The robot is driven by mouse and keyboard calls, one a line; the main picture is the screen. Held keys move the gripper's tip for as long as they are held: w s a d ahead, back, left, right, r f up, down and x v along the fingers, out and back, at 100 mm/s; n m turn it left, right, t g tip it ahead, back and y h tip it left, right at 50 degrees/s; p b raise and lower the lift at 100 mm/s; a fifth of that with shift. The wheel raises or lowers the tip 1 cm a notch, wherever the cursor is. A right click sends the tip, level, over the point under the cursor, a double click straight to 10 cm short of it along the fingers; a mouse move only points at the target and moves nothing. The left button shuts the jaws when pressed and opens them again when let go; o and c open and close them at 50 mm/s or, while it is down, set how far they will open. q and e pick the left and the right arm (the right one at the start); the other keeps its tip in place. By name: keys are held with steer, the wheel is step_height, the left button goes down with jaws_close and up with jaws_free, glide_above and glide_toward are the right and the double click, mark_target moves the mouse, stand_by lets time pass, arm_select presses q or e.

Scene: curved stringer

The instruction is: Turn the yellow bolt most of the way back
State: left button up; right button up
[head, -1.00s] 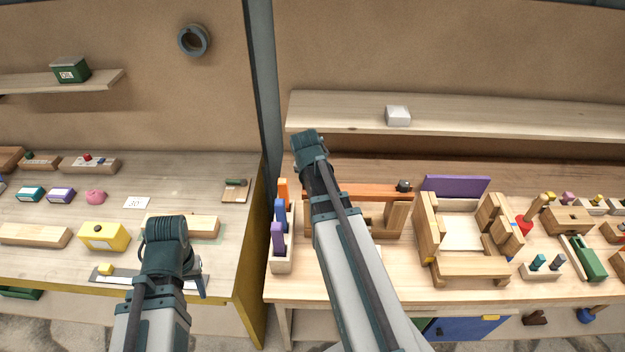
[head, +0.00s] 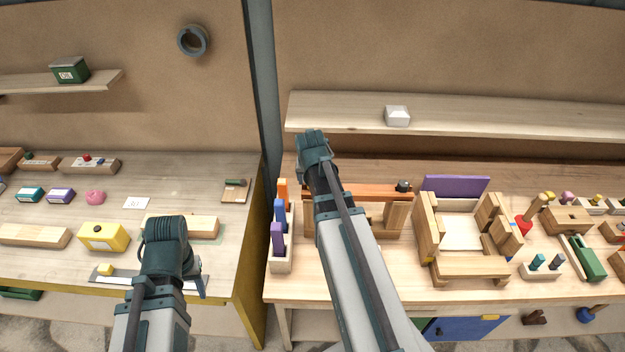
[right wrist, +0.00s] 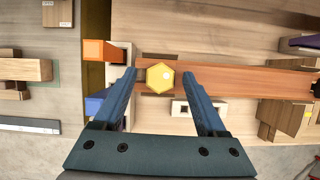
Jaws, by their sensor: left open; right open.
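The yellow bolt (right wrist: 160,77) shows in the right wrist view as a hexagonal head on the left part of an orange-brown wooden bar (right wrist: 250,83). My right gripper (right wrist: 160,73) is open, with one finger on each side of the bolt head and a visible gap on both sides. In the head view the bolt and the right gripper are hidden behind my right arm, while the bar (head: 372,192) shows beside it. My left gripper (head: 199,284) is open over the left bench, mostly hidden by its own wrist.
An orange block (head: 282,192) and blue and purple blocks stand in a rack just left of the right arm. A wooden frame (head: 427,230) stands to the right. A yellow box (head: 103,237) is on the left bench. A shelf (head: 480,115) runs behind.

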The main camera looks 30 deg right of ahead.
steer(key=m, duration=0.3)
steer(key=m+g+h, duration=0.1)
steer(key=shift+w+a+m, duration=0.1)
steer(key=shift+w+m, duration=0.15)
steer(key=shift+m, duration=0.05)
steer(key=shift+s+m+g, duration=0.1)
steer(key=shift+m+g, duration=0.3)
steer(key=shift+m, duration=0.3)
steer(key=shift+w+m+g+h, duration=0.2)
steer(key=shift+m+g+h, duration=0.1)
steer(key=shift+m, duration=0.6)
steer(key=shift+w+m+g, duration=0.1)
steer(key=shift+m+g, duration=0.4)
steer(key=shift+m, duration=0.7)
steer(key=shift+s+m+g, duration=0.2)
steer(key=shift+m+g, duration=0.1)
steer(key=shift+m, duration=0.6)
jaws_close()
